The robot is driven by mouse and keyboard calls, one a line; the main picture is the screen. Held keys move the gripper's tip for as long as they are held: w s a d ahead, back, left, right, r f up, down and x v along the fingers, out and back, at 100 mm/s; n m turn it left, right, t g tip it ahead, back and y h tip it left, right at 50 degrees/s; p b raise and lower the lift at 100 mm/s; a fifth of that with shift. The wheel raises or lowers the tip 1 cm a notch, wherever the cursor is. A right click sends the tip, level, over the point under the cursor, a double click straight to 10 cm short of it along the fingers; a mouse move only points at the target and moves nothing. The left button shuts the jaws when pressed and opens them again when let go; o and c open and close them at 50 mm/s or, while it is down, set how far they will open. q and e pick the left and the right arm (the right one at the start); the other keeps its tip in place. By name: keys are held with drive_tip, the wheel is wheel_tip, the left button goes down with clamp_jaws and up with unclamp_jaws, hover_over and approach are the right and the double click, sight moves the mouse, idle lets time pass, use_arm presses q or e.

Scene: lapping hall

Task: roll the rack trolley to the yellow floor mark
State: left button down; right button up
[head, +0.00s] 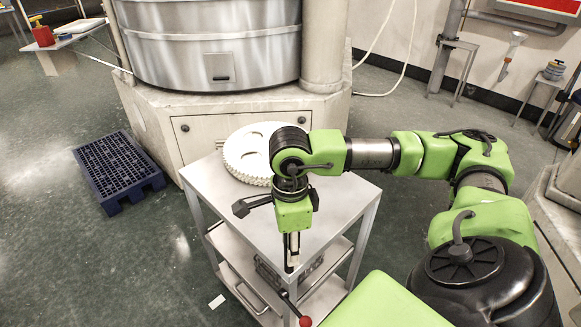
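The rack trolley (225,203) stands in front of me, with a flat grey top, lower shelves and pale legs. A stack of white toothed discs (236,172) lies on its top, partly behind my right arm. My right gripper (291,262) points down at the near edge of the trolley top. Its fingers are seen nearly edge-on, so I cannot tell if they are open or shut on the edge. My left gripper is out of view. No yellow floor mark shows in this view.
A large machine with a steel drum (215,50) stands right behind the trolley. A dark blue pallet (120,170) lies on the floor at left. A small stand (541,92) is at far right. Open floor (100,265) lies left of the trolley.

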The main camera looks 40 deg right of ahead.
wheel_tip(320, 180, up, 12)
idle(0.5)
drive_tip(key=shift+s+f, duration=0.1)
drive_tip(key=shift+s, duration=0.05)
idle(0.3)
